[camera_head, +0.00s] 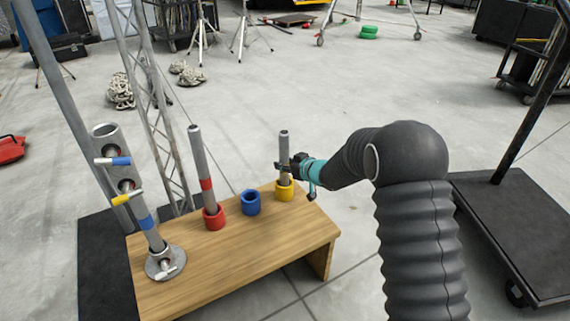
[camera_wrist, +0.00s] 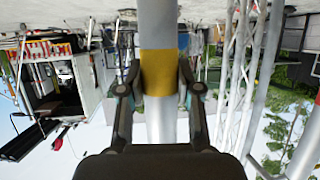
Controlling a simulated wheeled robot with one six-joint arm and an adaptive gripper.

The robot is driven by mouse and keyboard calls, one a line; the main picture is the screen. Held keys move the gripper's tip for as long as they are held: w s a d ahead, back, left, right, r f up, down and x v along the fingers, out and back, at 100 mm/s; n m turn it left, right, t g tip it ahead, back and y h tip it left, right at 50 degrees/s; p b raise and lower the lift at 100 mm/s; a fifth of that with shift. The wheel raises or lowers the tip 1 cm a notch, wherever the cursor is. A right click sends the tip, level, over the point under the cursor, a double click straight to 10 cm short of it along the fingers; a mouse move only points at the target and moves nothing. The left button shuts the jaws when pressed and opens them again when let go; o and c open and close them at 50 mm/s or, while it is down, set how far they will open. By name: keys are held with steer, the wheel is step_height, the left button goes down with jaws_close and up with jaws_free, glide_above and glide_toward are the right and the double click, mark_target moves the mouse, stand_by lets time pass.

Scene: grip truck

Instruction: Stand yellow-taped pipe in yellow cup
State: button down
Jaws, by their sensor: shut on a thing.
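The yellow-taped pipe (camera_head: 284,146) is a grey tube, upright in the head view, with its lower end at the yellow cup (camera_head: 285,193). The lower end appears to be inside the cup's rim; how deep it sits is hidden. My gripper (camera_head: 285,166) is shut on this pipe a little above the cup, reaching in from the right. In the wrist view, which is upside down, the pipe passes between the fingers (camera_wrist: 159,90), with the yellow tape (camera_wrist: 158,70) at the grip. The yellow cup is not visible in the wrist view.
On the wooden bench (camera_head: 240,245), the blue cup (camera_head: 251,203) is empty and the red cup (camera_head: 214,217) holds a red-taped pipe (camera_head: 198,155).

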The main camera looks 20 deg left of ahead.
steer(key=shift+f, duration=0.15)
steer(key=c, duration=0.7)
jaws_free()
steer(key=v, duration=1.2)
